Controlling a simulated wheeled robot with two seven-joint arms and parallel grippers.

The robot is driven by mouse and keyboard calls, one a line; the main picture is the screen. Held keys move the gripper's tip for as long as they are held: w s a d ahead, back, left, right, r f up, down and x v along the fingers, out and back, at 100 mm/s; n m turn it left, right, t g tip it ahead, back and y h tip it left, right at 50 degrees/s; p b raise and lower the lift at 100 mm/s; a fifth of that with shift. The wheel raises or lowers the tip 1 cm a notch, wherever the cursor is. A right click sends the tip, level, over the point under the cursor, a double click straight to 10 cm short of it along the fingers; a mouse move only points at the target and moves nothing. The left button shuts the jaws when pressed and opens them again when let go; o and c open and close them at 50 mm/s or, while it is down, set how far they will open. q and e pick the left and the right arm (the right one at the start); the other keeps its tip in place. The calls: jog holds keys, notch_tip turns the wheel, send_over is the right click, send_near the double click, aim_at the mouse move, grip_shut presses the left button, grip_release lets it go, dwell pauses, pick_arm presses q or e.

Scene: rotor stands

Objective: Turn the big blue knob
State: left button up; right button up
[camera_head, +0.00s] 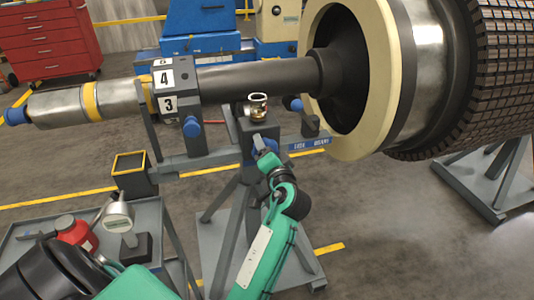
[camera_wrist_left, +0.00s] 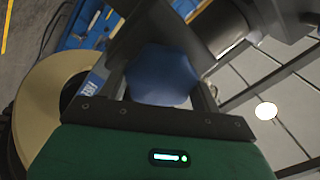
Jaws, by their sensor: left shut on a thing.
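The big blue knob (camera_wrist_left: 160,75) shows in the left wrist view as a faceted blue shape between my two dark fingers. My left gripper (camera_head: 262,149) is shut on it, with a finger on either side. In the head view the gripper is at the upper part of the grey rotor stand (camera_head: 247,212), just below a small brass-coloured cup-like part (camera_head: 258,107). There the knob is mostly hidden by the gripper, with a little blue showing beside it. My right gripper is not in view.
The rotor shaft (camera_head: 250,78) runs above the stand to the large cream-rimmed rotor (camera_head: 388,80) at the right. Smaller blue knobs (camera_head: 192,128) sit nearby. A grey cart (camera_head: 150,215) with a red can (camera_head: 76,232) is at lower left. A red tool cabinet (camera_head: 50,40) stands behind.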

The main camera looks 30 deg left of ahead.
pick_arm(q)
jog(key=shift+f, duration=0.1)
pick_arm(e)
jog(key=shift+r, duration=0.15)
pick_arm(q)
jog(key=o, duration=1)
